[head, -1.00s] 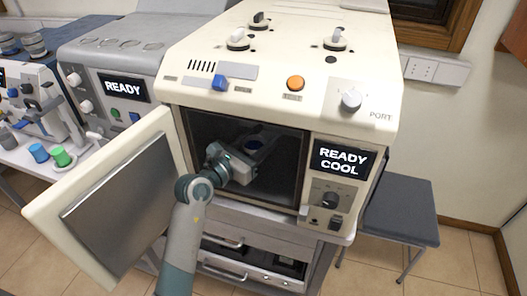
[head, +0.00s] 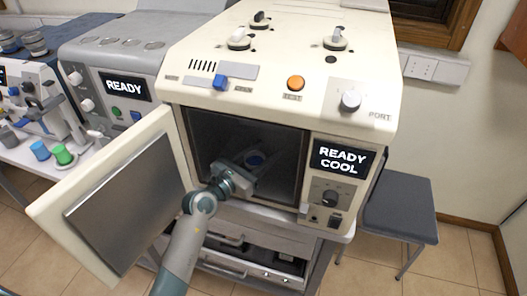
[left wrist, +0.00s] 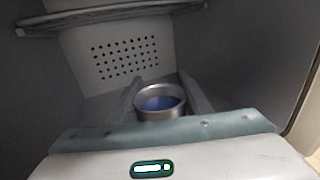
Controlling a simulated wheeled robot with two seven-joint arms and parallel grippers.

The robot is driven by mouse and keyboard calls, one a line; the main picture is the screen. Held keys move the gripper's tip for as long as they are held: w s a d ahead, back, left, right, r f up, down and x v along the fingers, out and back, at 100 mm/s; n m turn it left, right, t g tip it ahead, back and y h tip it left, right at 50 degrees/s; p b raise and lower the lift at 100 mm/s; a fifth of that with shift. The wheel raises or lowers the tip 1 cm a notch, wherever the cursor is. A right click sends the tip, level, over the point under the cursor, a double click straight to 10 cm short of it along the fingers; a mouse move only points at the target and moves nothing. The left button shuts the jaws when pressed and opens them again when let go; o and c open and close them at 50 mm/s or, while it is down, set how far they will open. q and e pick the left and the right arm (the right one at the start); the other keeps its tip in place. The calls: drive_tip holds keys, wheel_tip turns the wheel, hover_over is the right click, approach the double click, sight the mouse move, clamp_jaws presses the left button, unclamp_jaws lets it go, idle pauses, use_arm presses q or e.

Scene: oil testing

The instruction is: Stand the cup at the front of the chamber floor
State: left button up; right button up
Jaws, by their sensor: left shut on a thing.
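A metal cup (left wrist: 160,103) with blue inside is between the two fingers of my left gripper (left wrist: 162,92) in the left wrist view. My right gripper is not in view.
The chamber door (head: 120,205) stands open to the left. The wrist view shows a perforated back wall (left wrist: 125,57) and a rack (left wrist: 110,14) higher up. A side wall and control panel (head: 338,180) bound the opening on the right.

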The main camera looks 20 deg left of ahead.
sight(248, 167)
use_arm(q)
drive_tip(key=shift+f, duration=0.15)
drive_tip(key=o, duration=1.3)
drive_tip(key=shift+c, duration=0.2)
drive_tip(key=b+v, duration=0.3)
drive_tip(key=v, duration=0.8)
drive_tip(key=shift+s, duration=0.1)
drive_tip(key=shift+s+a, duration=0.2)
drive_tip(key=shift+s, duration=0.15)
